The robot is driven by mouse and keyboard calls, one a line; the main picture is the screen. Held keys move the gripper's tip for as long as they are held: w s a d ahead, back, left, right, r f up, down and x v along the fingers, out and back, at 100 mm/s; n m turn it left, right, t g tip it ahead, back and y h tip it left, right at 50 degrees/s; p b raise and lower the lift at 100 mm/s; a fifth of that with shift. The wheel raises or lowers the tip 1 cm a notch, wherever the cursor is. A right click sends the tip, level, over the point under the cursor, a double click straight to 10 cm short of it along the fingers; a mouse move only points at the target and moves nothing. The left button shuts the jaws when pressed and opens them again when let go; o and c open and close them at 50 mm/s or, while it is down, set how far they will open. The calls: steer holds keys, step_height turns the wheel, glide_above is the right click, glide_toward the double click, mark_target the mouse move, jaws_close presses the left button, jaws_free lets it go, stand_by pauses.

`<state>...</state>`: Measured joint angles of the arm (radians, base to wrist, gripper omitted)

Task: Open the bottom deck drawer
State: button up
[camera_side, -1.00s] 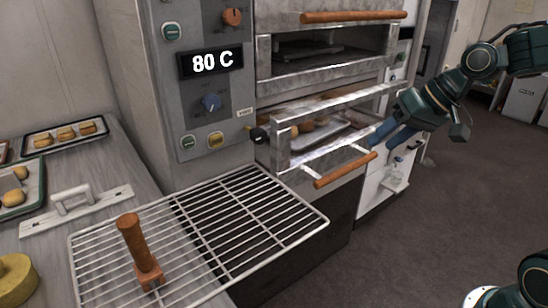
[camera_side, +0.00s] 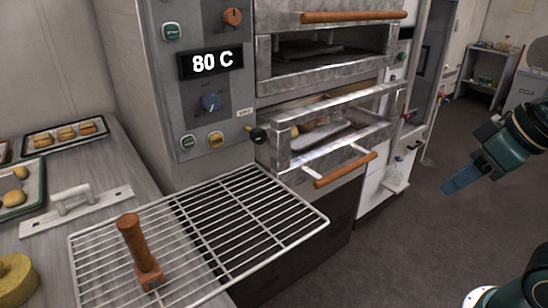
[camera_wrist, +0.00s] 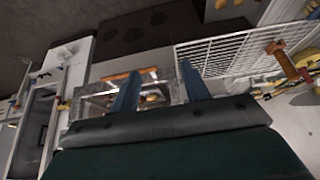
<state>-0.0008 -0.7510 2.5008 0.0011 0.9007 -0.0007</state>
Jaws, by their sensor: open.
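The bottom deck drawer (camera_side: 300,158) is pulled out from the oven front. Its wooden bar handle (camera_side: 346,170) stands forward on two light brackets. Behind its frame a tray with several browned pastries (camera_side: 318,124) shows. My gripper (camera_side: 452,188), with blue fingers, hangs in free air to the right of the handle and does not touch it. In the wrist view my gripper (camera_wrist: 160,82) has its two fingers spread with nothing between them. The drawer (camera_wrist: 95,102) and its handle (camera_wrist: 128,75) show beyond the fingers, partly hidden by them.
The upper deck (camera_side: 325,50) has its own wooden handle (camera_side: 352,17). A wire rack (camera_side: 240,215) with a wooden-handled tool (camera_side: 135,245) on it sits left of the drawer. A control panel (camera_side: 205,100) reads 80 C. The floor right of the oven is clear.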

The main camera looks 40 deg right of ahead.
stand_by(0.5)
steer(key=shift+w+r, duration=0.1)
steer(key=shift+w, duration=0.15)
steer(key=c, duration=1)
steer(key=shift+w+r, duration=0.1)
steer(key=shift+w, duration=0.2)
jaws_close()
steer(key=w+d+f+g, duration=0.1)
steer(key=w+d, duration=0.1)
steer(key=w, duration=0.8)
steer(key=w+d+f, duration=0.1)
steer(key=w+d, duration=0.2)
steer(key=w, duration=0.8)
steer(key=w+d+f, duration=0.4)
steer(key=w+f, duration=0.3)
steer(key=w+d+f+g, duration=0.1)
steer(key=w+d+f, duration=0.3)
steer(key=w+f, duration=0.3)
steer(key=shift+w+f, duration=0.3)
steer(key=shift+f, duration=0.25)
